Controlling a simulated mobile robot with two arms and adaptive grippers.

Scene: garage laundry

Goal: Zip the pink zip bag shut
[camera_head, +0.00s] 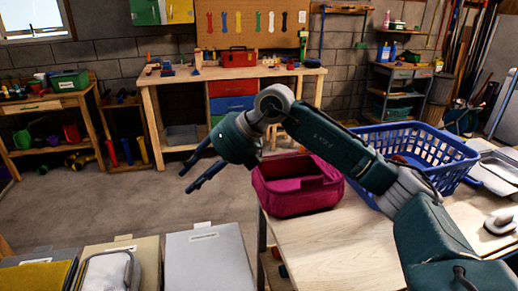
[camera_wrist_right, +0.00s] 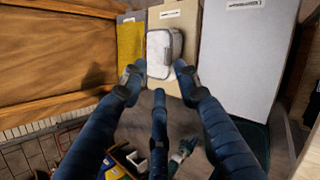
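The pink zip bag (camera_head: 302,201) stands at the left end of the light wooden table (camera_head: 345,250). Its top looks open, with a darker inside showing. I cannot make out its zip pull. My right gripper (camera_head: 186,180) is to the left of the bag, past the table edge and apart from it, with its fingers spread and pointing left. In the right wrist view my gripper (camera_wrist_right: 158,80) is open with nothing between its fingers, and the pink bag does not show there. My left gripper is not in view.
A blue laundry basket (camera_head: 425,150) stands right of the bag, behind my right arm. A workbench (camera_head: 150,85) is at the back. The floor between is clear.

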